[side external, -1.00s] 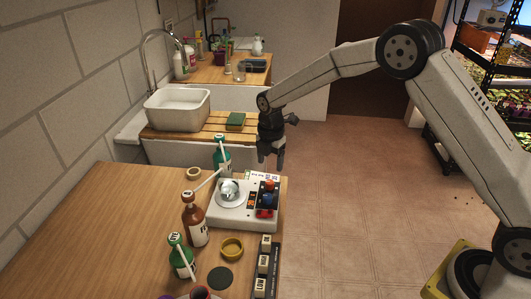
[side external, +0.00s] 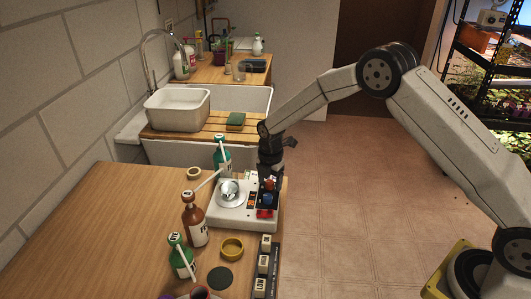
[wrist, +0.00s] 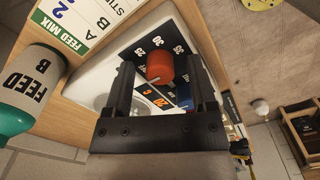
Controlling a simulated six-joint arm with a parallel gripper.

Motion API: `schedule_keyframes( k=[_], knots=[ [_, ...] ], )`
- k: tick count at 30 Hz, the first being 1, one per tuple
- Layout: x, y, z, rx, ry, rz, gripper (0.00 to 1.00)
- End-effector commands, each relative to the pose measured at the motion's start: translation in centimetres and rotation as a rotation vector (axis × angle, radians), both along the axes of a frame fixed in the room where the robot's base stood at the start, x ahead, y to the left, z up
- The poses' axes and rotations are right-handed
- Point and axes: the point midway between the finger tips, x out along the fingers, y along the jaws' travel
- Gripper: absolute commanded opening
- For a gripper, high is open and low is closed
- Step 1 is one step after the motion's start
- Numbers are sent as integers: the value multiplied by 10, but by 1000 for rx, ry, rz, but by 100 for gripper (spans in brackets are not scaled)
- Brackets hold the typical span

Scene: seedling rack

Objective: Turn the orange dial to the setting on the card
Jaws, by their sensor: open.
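The orange dial (wrist: 160,67) stands on the dark panel of a white unit (side external: 228,216). White numbers ring it, and a pale mark shows on its lower left side; I cannot tell which number it meets. In the side view the dial (side external: 270,184) is just under my gripper (side external: 270,176). In the wrist view my gripper (wrist: 157,66) is open, pointing down, with one finger on each side of the dial and gaps visible. The card (wrist: 78,22), headed FEED MIX, lies beyond the unit.
A blue knob (side external: 268,198) and a red switch (side external: 264,213) sit close to the dial. A glass vessel (side external: 229,189) stands on the unit's round plate. A green bottle (side external: 222,160) stands close behind; a brown bottle (side external: 194,222) stands at left.

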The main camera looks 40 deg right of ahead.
Motion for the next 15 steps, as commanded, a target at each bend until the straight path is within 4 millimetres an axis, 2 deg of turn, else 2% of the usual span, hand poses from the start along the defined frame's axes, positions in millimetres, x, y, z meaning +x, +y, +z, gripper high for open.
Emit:
schedule_keyframes(
  k=[2, 3, 8, 9, 10, 15],
  knots=[
    [0, 0, 0, 0, 0, 0, 73],
    [0, 0, 0, 0, 0, 0, 66],
    [0, 0, 0, 0, 0, 0, 16],
    [0, 0, 0, 0, 0, 0, 3],
    [0, 0, 0, 0, 0, 0, 0],
    [0, 0, 1, 0, 0, -2, 0]
  ],
)
